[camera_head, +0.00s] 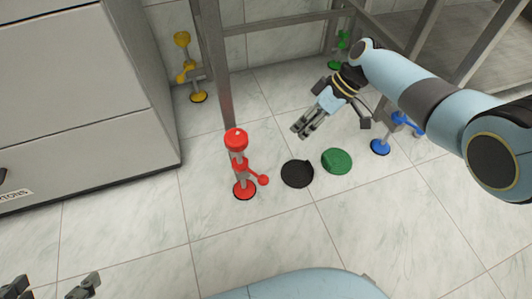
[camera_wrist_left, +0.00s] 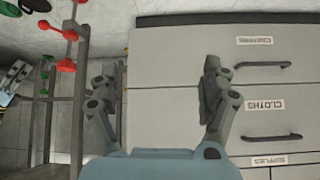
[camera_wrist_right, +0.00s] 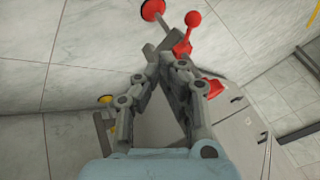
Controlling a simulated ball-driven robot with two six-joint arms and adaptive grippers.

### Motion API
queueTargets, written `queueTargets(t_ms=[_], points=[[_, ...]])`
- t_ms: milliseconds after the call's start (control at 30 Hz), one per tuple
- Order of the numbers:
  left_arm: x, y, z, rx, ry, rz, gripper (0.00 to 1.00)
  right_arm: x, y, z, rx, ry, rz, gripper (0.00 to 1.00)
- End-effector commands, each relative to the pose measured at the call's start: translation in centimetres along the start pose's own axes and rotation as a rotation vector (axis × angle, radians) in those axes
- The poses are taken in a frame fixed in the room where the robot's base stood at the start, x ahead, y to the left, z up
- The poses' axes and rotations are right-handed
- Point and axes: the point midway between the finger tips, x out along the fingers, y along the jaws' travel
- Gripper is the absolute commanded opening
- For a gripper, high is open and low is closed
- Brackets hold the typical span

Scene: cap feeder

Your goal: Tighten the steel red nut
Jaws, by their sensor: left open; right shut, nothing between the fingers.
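The red fixture stands upright on the floor, with a red rounded top piece (camera_head: 236,139), a steel stem, a red side lever with a ball end (camera_head: 263,180) and a red round base (camera_head: 244,190). I cannot tell which red part is the nut. My right gripper (camera_head: 304,129) is shut and empty, to the right of the fixture and apart from it. In the right wrist view the red base (camera_wrist_right: 152,9) and ball (camera_wrist_right: 193,18) show beyond the fingers; a finger partly hides the red top. My left gripper (camera_head: 50,288) is open and empty at the lower left, facing drawers in its wrist view.
A black disc (camera_head: 297,174) and a green disc (camera_head: 337,161) lie on the floor right of the red fixture. Yellow (camera_head: 187,72), green (camera_head: 338,50) and blue (camera_head: 381,147) fixtures stand around. A metal frame leg (camera_head: 214,70) rises behind. A grey drawer cabinet (camera_head: 75,90) stands left.

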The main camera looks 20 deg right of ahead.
Motion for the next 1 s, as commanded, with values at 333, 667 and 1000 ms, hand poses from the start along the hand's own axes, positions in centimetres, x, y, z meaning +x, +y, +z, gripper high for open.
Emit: queueTargets(t_ms=[333, 667, 1000], points=[[0.2, 0.0, 0.2, 0.000, 0.011, 0.000, 0.81, 0.3, 0.0, 0.1, 0.001, -0.001, 0.001, 0.00], [1.1, 0.4, 2.1, 0.008, 0.180, -0.003, 0.81, 3.7, 0.0, 0.3, 0.004, -0.002, -0.001, 0.00], [0.6, 0.7, -1.5, 0.029, 0.467, -0.003, 0.81, 6.7, 0.0, 0.2, 0.003, -0.002, 0.000, 0.00]])
